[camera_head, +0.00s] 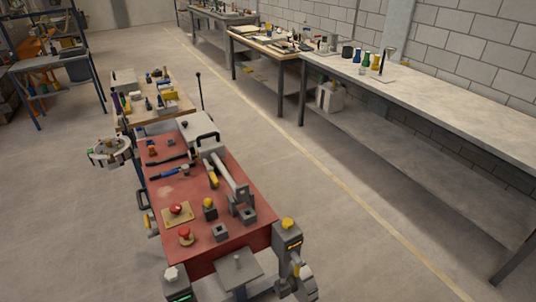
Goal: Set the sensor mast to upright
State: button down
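No part is clearly marked as the sensor mast. A grey bar (227,178) lies tilted over the red-topped bench, its lower end at a grey bracket (247,214). A thin dark pole (201,92) with a small round tip stands nearly upright behind the bench. I cannot tell which of the two is the mast. My gripper cannot be made out in this view.
The red-topped bench (223,247) carries red buttons (176,209), a yellow-knobbed block (209,208) and a grey case (198,131). A small wooden table (178,107) stands behind it. A long grey workbench (450,102) runs along the right wall. Open floor lies between.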

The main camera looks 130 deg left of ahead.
aim_at(213, 149)
jog(key=u, duration=2.75)
jog(key=i, duration=2.6)
jog(key=z, duration=0.05)
